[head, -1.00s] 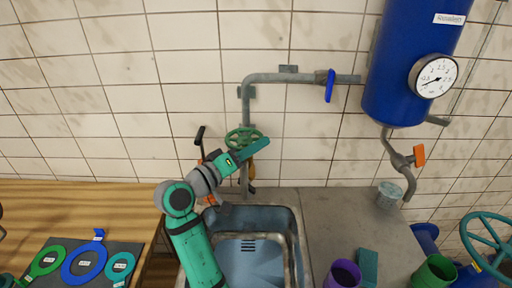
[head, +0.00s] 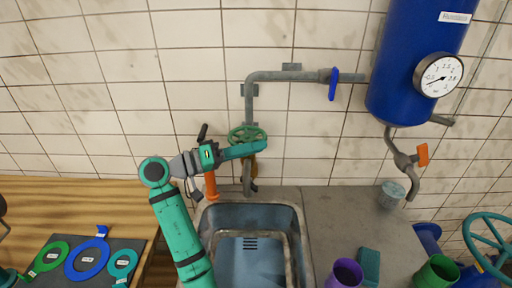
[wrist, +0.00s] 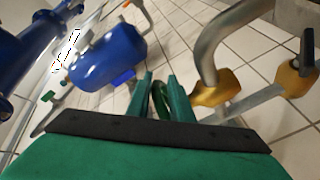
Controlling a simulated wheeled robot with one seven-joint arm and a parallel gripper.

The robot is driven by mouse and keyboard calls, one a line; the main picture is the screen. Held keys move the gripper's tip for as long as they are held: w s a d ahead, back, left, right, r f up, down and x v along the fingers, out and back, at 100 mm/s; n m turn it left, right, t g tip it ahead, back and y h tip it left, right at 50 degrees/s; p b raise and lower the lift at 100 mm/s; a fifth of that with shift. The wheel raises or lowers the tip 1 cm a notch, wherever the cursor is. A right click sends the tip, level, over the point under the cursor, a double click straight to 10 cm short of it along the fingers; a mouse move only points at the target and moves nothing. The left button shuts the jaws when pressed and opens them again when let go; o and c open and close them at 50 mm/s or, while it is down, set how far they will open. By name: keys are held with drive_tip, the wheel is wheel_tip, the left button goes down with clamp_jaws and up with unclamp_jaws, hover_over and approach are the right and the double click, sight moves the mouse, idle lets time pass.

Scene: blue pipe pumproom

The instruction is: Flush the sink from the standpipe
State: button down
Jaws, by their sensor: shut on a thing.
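A green handwheel (head: 247,134) sits on the grey standpipe (head: 249,104) against the tiled wall, above the sink (head: 299,235). My gripper (head: 263,147) reaches across the front of the wheel from the left, with its fingers nearly level. In the wrist view, part of the green wheel (wrist: 161,101) shows between my two fingers, and they are shut on it. My fingers hide the wheel's lower front edge in the head view. The pipe's lower end (head: 246,180) comes down at the sink's back edge. No water is visible in the basin.
A blue lever (head: 333,84) is on the horizontal pipe leading to the blue tank (head: 415,65) with a gauge (head: 438,75). An orange-handled tap (head: 422,154) hangs below the tank. Purple (head: 346,273) and green (head: 437,272) cups stand on the right.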

drive_tip(key=shift+s+a+r+m+g+h, duration=0.1)
drive_tip(key=shift+a+r+m+g+h, duration=0.15)
drive_tip(key=shift+m+g, duration=0.4)
drive_tip(key=shift+a+r+m+g+h, duration=0.2)
drive_tip(key=shift+m+g, duration=0.25)
drive_tip(key=shift+g, duration=0.4)
drive_tip(key=c, duration=1.7)
unclamp_jaws()
drive_tip(key=shift+o, duration=0.2)
drive_tip(key=shift+f, duration=0.15)
drive_tip(key=shift+f, duration=0.1)
drive_tip(key=v, duration=1)
drive_tip(key=shift+a, duration=0.4)
